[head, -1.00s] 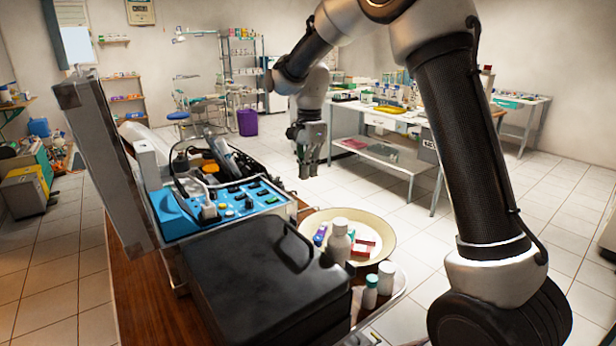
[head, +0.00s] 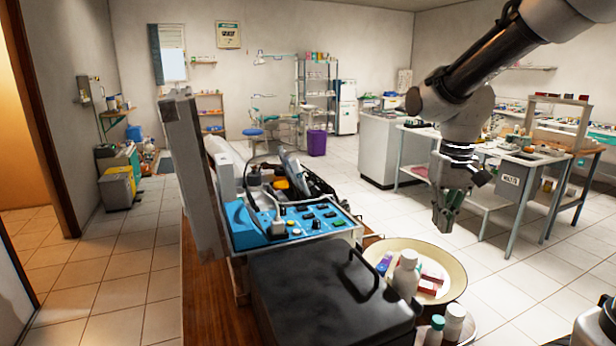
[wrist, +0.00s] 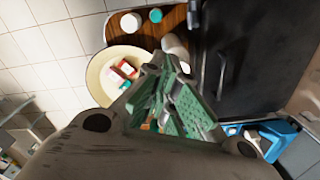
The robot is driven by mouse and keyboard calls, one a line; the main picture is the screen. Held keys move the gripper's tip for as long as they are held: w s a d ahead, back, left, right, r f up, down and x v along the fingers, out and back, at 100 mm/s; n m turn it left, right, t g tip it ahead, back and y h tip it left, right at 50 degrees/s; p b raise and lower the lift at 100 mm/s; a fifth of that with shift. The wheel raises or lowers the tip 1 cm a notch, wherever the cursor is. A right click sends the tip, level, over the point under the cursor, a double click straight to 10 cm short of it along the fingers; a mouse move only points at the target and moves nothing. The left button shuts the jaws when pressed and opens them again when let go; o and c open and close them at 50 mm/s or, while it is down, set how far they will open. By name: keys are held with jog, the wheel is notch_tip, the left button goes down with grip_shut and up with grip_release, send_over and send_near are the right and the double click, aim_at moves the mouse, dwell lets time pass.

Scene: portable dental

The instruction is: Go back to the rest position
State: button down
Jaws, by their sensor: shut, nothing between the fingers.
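My gripper (head: 446,218) hangs from my arm, pointing down, right of the blue dental unit and above and behind the round cream bowl (head: 455,275). Its fingers are shut with nothing between them. In the wrist view my shut gripper (wrist: 172,95) fills the centre, and the bowl (wrist: 97,78) shows beyond it.
A black case (head: 320,295) and a blue dental unit (head: 285,232) with an open lid (head: 190,175) stand on the wooden table. Two small bottles (head: 452,325) stand in front of the bowl. A white workbench (head: 500,165) is behind right. Tiled floor (head: 110,290) is clear at left.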

jog(key=s+d+r+t, duration=0.2)
jog(key=s+d, duration=0.2)
jog(key=s, duration=0.4)
jog(key=s+d+r+t, duration=0.2)
jog(key=s+d+r, duration=0.1)
jog(key=s, duration=0.5)
jog(key=shift+s+d+r, duration=0.15)
jog(key=shift+d+r, duration=0.05)
jog(key=shift+d, duration=0.25)
